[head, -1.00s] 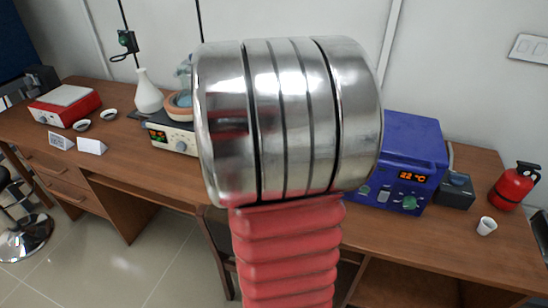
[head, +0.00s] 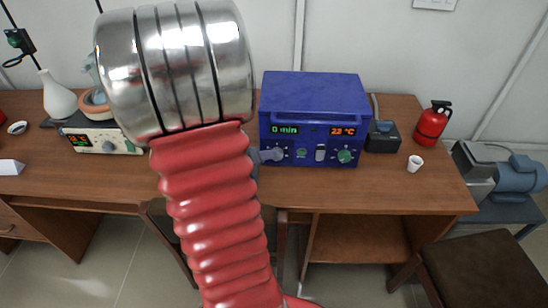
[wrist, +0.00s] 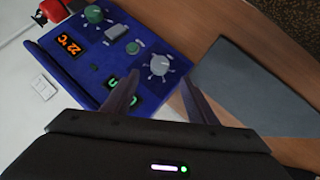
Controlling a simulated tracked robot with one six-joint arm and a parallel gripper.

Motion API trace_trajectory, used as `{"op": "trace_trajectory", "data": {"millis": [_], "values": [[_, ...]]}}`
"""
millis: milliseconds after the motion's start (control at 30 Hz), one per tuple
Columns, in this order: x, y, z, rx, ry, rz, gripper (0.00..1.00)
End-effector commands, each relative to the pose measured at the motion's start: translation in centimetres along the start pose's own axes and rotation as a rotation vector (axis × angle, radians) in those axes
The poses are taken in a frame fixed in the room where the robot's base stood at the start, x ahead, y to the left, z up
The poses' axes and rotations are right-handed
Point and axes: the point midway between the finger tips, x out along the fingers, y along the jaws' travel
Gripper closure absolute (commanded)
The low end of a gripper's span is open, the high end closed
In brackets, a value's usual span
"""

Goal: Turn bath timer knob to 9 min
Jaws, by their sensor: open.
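The blue bath (head: 315,92) stands on the wooden desk, right of my arm in the head view. Its left display reads 0 min (head: 284,130). The pale grey timer knob (head: 276,154) is below that display at the panel's lower left. In the wrist view the timer knob (wrist: 160,64) shows just beyond the fingertips of my gripper (wrist: 160,80). The two fingers are apart, one to each side of the knob in the picture, and hold nothing. Whether they touch it I cannot tell. In the head view my arm hides most of the gripper.
A green button (head: 302,153), a switch (head: 320,153) and a green knob (head: 346,156) sit right of the timer knob. A dark box (head: 383,137), a white cup (head: 414,163) and a red extinguisher (head: 432,124) stand to the right. A hotplate device (head: 100,138) is at left.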

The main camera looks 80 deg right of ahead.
Motion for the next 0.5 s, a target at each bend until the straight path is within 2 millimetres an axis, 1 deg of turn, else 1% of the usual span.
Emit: {"op": "trace_trajectory", "data": {"millis": [33, 500], "values": [[0.6, 0.0, 0.0, 0.000, -0.002, 0.001, 0.47], [5.9, 0.0, 0.0, 0.001, -0.002, 0.000, 0.47]]}}
